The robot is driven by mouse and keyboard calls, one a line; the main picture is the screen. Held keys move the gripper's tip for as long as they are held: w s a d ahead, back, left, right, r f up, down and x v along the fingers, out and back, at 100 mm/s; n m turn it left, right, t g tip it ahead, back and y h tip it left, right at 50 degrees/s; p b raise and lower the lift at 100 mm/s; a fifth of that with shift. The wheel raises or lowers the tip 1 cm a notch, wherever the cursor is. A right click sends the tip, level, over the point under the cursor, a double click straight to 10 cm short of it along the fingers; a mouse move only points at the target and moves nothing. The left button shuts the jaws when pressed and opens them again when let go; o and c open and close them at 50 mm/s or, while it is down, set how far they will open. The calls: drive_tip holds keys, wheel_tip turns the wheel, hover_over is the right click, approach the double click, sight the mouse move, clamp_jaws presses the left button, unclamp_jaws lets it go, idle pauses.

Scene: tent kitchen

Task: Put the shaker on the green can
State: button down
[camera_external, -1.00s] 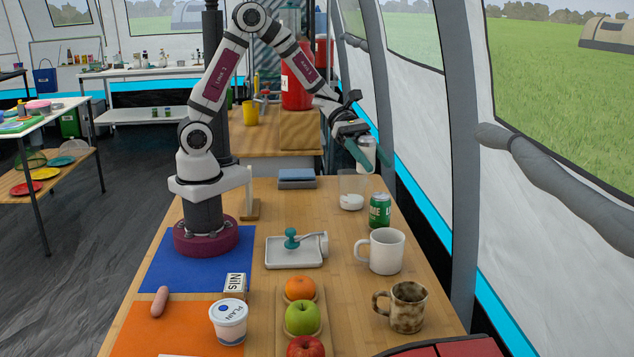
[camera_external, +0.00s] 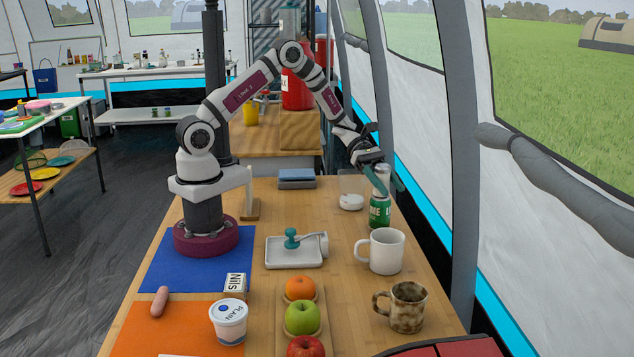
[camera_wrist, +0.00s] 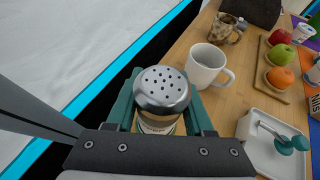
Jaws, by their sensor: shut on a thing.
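The shaker (camera_wrist: 162,90) has a silver lid with dark holes and sits upright between the teal fingers of my gripper (camera_wrist: 161,108) in the wrist view. In the external view my gripper (camera_external: 385,176) is shut on the shaker (camera_external: 380,179). The green can (camera_external: 380,211) stands on the table directly under the shaker. The shaker's bottom appears at or just over the can's top; I cannot tell whether they touch. In the wrist view the can is hidden under the shaker.
A white mug (camera_external: 385,251) stands close in front of the can. A speckled mug (camera_external: 407,308) and a white tray (camera_external: 294,264) are nearer the camera. The tent wall is close on the right.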

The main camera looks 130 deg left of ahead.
drive_tip(key=shift+f, duration=0.15)
drive_tip(key=shift+c, duration=1.4)
unclamp_jaws()
drive_tip(key=shift+s+r, duration=0.15)
drive_tip(key=shift+r, duration=0.1)
drive_tip(key=v, duration=1.1)
drive_tip(key=shift+s+r, duration=0.15)
drive_tip(key=shift+s, duration=0.15)
drive_tip(key=shift+a, duration=0.1)
